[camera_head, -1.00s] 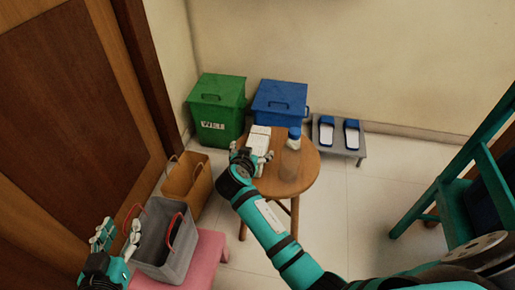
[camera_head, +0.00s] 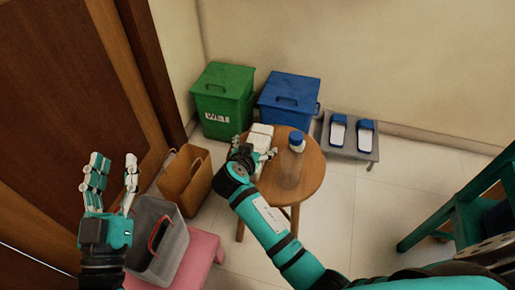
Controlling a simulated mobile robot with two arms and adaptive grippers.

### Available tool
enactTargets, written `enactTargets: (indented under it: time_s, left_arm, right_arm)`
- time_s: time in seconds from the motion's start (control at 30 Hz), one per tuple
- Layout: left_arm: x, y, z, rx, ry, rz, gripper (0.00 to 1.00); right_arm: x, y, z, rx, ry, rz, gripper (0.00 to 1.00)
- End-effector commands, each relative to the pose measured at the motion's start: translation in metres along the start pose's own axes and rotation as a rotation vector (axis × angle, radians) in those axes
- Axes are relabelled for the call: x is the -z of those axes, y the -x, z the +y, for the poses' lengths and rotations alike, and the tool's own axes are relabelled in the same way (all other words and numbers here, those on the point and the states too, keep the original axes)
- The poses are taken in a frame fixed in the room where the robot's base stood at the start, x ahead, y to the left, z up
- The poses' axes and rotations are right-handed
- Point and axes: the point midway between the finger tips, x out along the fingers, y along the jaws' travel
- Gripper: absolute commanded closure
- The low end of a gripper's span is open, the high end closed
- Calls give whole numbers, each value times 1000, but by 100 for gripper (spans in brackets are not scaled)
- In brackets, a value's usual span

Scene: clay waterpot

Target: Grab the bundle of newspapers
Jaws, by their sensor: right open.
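A pale, flat stack that looks like the bundle of newspapers (camera_head: 262,131) lies on a round wooden stool (camera_head: 308,178). My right gripper (camera_head: 254,150) is open at the near side of this bundle, its fingers over or against the near end. The gripper covers part of the bundle, and I cannot tell whether they touch. My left gripper (camera_head: 113,175) is open and empty, fingers pointing up, in front of the door at the left and well away from the bundle.
A bottle with a blue cap (camera_head: 297,141) stands on the stool, right of the bundle. Behind are a green bin (camera_head: 223,100) and a blue bin (camera_head: 288,101). A brown bag (camera_head: 185,180) and a grey basket (camera_head: 158,245) stand left. Slippers (camera_head: 338,132) rest on a low rack.

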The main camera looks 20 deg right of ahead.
Motion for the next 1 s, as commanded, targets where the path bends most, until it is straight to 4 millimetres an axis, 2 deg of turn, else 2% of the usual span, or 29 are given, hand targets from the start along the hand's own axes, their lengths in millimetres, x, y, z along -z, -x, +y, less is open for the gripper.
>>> enactTargets:
  time_s: [0.1, 0.67, 1.0]
  left_arm:
    - [0, 0, 0, 0, 0, -1, 60]
    - [-1, 0, 0, 1, 0, -4, 60]
    - [-2, 0, 0, 1, 0, -16, 60]
  right_arm:
    - [0, 0, 0, 0, 0, 0, 6]
    - [0, 0, 0, 0, 0, 0, 78]
    - [4, 0, 0, 1, -1, 3, 78]
